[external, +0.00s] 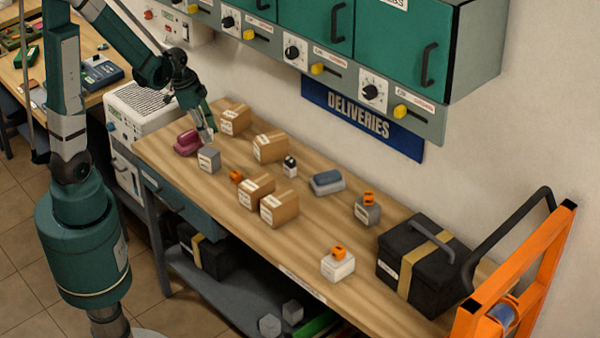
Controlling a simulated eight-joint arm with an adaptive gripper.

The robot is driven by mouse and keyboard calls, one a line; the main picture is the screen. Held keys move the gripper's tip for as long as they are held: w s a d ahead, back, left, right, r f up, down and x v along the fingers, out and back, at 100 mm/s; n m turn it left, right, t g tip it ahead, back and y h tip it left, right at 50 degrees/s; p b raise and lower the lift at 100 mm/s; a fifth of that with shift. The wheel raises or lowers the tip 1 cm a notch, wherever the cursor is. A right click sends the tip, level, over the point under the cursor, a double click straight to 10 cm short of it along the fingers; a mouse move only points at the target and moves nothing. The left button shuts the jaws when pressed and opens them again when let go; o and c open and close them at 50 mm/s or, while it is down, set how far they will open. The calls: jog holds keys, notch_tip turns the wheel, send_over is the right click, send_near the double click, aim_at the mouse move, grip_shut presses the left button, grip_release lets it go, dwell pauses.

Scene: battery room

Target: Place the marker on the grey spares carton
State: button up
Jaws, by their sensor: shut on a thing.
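A small grey carton (209,160) with a pale label stands near the left end of the wooden bench. Another grey carton (366,212) stands further right with an orange piece (369,198) on top. The labels are too small to read, so I cannot tell which is the spares carton. My gripper (208,138) points down just above and behind the left grey carton, beside a magenta object (187,143). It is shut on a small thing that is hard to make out. I cannot identify the marker for certain; a loose orange piece (236,176) lies on the bench.
Several brown cartons (269,148) stand on the bench (305,240). A dark bottle (290,166), a blue-grey object (327,182), a white carton (338,265) topped with orange and a black case (424,268) are further right. Green cabinets (385,45) hang above.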

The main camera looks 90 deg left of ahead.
aim_at(209, 151)
jog(key=shift+f, duration=0.1)
jog(key=shift+f, duration=2)
jog(key=shift+f+b, duration=0.2)
jog(key=shift+b, duration=0.3)
jog(key=o, duration=0.9)
jog(key=shift+r+p, duration=0.25)
jog(key=shift+p, duration=0.05)
jog(key=shift+p+v, duration=0.65)
jog(key=shift+v, duration=5.3)
